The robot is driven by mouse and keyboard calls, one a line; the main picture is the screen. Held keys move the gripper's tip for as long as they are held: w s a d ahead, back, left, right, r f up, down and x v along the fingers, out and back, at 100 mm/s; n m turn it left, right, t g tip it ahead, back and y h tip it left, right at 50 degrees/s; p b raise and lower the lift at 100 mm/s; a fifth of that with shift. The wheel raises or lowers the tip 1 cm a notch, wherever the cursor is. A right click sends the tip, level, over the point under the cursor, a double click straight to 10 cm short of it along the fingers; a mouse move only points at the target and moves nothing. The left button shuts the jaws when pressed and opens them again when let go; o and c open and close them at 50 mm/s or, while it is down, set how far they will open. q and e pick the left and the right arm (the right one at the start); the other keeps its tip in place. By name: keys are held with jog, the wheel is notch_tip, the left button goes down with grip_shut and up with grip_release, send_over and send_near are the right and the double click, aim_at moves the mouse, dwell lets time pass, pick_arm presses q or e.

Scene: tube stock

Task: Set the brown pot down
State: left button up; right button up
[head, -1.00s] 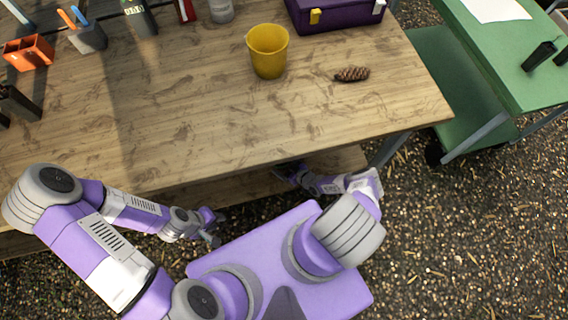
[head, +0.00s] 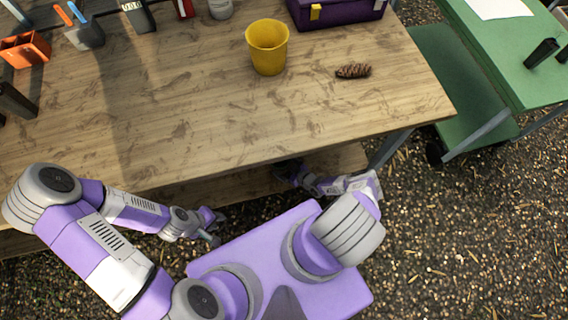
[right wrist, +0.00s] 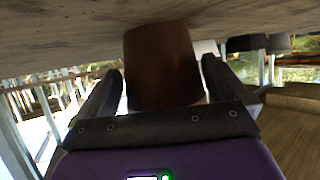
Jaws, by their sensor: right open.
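The brown pot (right wrist: 163,65) shows in the right wrist view, between the two fingers of my right gripper (right wrist: 164,85). That view looks upside down: the pot's narrow end is against a wooden surface (right wrist: 60,45) at the top of the picture. The fingers stand on either side of the pot and are open. In the head view my right gripper (head: 286,172) is partly hidden under the front edge of the workbench, and the brown pot is hidden. My left gripper (head: 215,228) hangs in front of the bench, away from the pot; its jaw opening is unclear.
The workbench top (head: 200,110) carries a yellow pot (head: 267,48), a pine cone (head: 353,71), a purple case (head: 335,12) and an orange holder (head: 25,50). A green table (head: 515,65) stands at right. The bench's front middle is clear.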

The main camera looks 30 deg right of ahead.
jog(key=p+v, duration=0.3)
jog(key=v, duration=0.8)
jog(key=shift+s, duration=0.1)
